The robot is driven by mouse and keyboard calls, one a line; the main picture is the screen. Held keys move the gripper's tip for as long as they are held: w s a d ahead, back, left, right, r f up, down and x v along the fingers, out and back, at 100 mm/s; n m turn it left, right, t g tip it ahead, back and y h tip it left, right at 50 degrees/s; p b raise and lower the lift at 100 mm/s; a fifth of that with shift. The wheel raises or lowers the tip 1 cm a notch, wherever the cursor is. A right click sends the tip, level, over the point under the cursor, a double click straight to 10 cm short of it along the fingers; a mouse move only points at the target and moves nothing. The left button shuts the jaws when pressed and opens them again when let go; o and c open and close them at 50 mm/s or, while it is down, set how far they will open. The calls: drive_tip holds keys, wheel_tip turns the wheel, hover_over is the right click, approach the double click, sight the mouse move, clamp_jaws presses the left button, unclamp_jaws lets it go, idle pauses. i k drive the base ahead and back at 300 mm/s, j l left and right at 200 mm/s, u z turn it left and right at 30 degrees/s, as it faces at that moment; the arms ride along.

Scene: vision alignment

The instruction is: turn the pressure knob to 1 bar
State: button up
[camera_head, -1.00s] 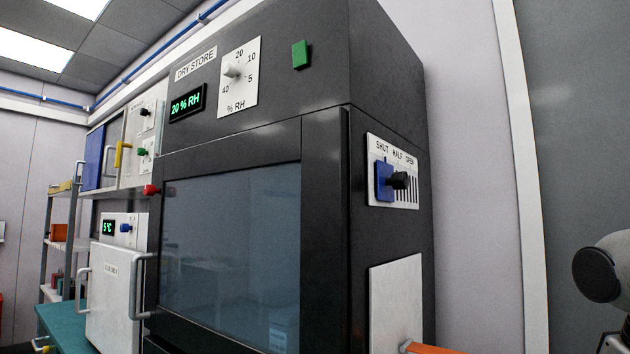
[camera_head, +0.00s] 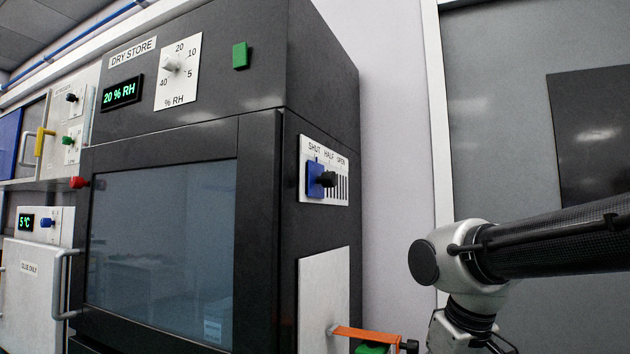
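No knob marked in bar shows in the head view. Part of my arm (camera_head: 550,240) comes in from the right. Its lower end runs out of the bottom edge, and my gripper's fingertips do not show.
A smaller white unit (camera_head: 30,290) stands at left.

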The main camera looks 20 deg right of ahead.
sight(71, 97)
drive_tip(key=u, duration=0.75)
drive_tip(key=j+z, duration=0.15)
drive_tip(key=j, duration=0.5)
drive_tip(key=i+j+z, duration=0.1)
drive_tip(key=j, duration=0.4)
drive_tip(key=i+j+z, duration=0.1)
drive_tip(key=j, duration=0.35)
drive_tip(key=i+j+z, duration=0.15)
drive_tip(key=j, duration=0.35)
drive_tip(key=i+j+z, duration=0.15)
drive_tip(key=i+j, duration=0.15)
drive_tip(key=i+j+z, duration=0.1)
drive_tip(key=i+j, duration=0.2)
drive_tip(key=j, duration=0.3)
drive_tip(key=i+j+z, duration=0.1)
drive_tip(key=j, duration=0.25)
drive_tip(key=i+j+z, duration=0.1)
drive_tip(key=j, duration=0.25)
drive_tip(key=i+j+z, duration=0.1)
drive_tip(key=i+j, duration=0.15)
drive_tip(key=j, duration=0.15)
drive_tip(key=i+j, duration=0.15)
drive_tip(key=j, duration=0.2)
drive_tip(key=i+j+z, duration=0.15)
drive_tip(key=j, duration=0.25)
drive_tip(key=j+z, duration=0.1)
drive_tip(key=j, duration=0.3)
drive_tip(key=i, duration=0.05)
